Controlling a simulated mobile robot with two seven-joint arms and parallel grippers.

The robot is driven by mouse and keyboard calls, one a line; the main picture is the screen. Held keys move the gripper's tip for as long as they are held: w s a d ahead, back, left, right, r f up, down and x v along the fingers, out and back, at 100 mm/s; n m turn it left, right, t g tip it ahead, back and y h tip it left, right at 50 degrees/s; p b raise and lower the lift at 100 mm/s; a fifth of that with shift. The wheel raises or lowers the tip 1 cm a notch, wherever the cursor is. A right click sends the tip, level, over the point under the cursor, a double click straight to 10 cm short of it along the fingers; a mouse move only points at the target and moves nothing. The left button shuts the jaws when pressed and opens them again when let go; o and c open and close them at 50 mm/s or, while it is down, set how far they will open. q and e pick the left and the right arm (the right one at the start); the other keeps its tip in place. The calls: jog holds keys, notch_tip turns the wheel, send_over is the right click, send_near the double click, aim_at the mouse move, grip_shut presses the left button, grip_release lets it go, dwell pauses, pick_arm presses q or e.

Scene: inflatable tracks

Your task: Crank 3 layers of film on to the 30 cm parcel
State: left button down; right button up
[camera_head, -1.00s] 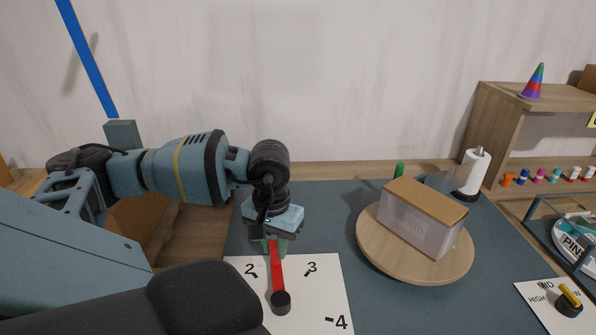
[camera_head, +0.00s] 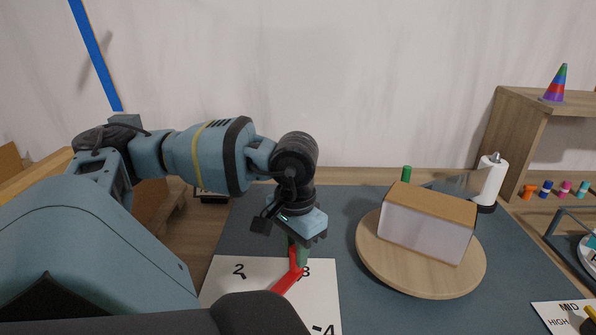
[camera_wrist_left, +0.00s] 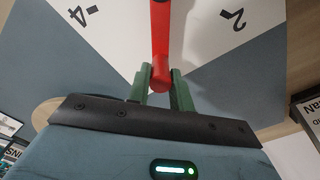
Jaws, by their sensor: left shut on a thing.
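A red crank (camera_head: 287,281) stands over a white dial sheet (camera_head: 225,270) marked 2, 3 and 4. My left gripper (camera_head: 299,253) is shut on the crank's handle, near the 3. In the left wrist view the green fingers (camera_wrist_left: 162,88) sit either side of the red handle end (camera_wrist_left: 160,70). The crank's hub is hidden behind a dark part of mine. The parcel (camera_head: 428,225), pale-sided with a brown top, sits on a round wooden turntable (camera_head: 385,268). Translucent film (camera_head: 455,184) stretches from behind it to the white film roll (camera_head: 491,180). My right gripper is out of view.
A green post (camera_head: 406,174) stands behind the parcel. A wooden shelf (camera_head: 520,115) with a striped cone (camera_head: 555,84) stands at the right. The grey mat between dial and turntable is clear.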

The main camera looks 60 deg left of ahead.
pick_arm(q)
jog(key=shift+d, duration=0.2)
dwell(0.4)
jog(key=c, duration=1.3)
grip_release()
jog(key=shift+s, duration=0.1)
jog(key=shift+o, duration=0.2)
jog(key=shift+r, duration=0.5)
notch_tip(320, 180, up, 7)
jog(key=shift+f, duration=0.1)
